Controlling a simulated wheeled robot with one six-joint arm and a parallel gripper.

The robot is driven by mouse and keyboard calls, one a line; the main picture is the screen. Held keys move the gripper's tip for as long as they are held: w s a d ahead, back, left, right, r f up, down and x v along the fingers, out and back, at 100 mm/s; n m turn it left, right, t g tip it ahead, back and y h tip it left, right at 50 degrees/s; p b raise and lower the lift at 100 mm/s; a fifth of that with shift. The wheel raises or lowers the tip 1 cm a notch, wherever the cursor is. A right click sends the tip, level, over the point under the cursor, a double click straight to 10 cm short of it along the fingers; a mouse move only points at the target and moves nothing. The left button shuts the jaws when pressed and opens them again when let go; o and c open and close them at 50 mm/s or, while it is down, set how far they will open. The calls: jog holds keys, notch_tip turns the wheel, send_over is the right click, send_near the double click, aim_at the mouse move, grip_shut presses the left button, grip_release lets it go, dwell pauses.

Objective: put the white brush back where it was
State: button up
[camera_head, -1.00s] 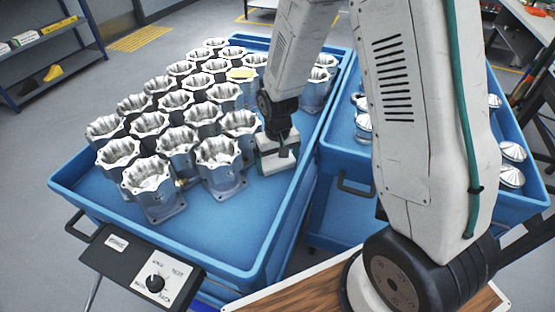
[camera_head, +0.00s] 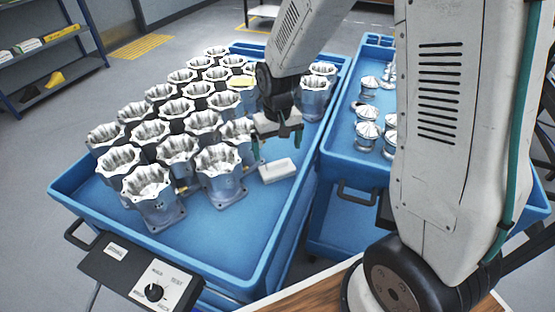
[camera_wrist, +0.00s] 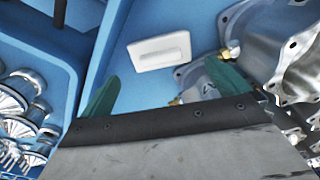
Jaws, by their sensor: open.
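The white brush (camera_head: 277,170) lies flat on the floor of the left blue cart (camera_head: 215,225), to the right of the front housings. In the wrist view the white brush (camera_wrist: 159,51) lies ahead of the fingertips, clear of them. My gripper (camera_head: 277,146) is above and behind the brush, apart from it. Its two green fingers are spread with nothing between them, as the wrist view of my gripper (camera_wrist: 163,88) shows.
Several machined housings (camera_head: 150,195) stand in rows close to the left of the brush. The right blue cart (camera_head: 340,165) holds several metal domed parts (camera_head: 367,131). Bare cart floor lies in front of the brush.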

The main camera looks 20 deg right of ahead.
aim_at(278, 163)
jog(key=s+d+r, duration=0.2)
jog(key=s+r, duration=0.9)
jog(key=r, duration=0.5)
jog(key=s+r, duration=0.2)
jog(key=s, duration=0.5)
jog(key=s+d+r+t, duration=0.1)
jog(key=s+r, duration=0.2)
jog(key=s, duration=0.4)
jog(key=shift+d, duration=0.1)
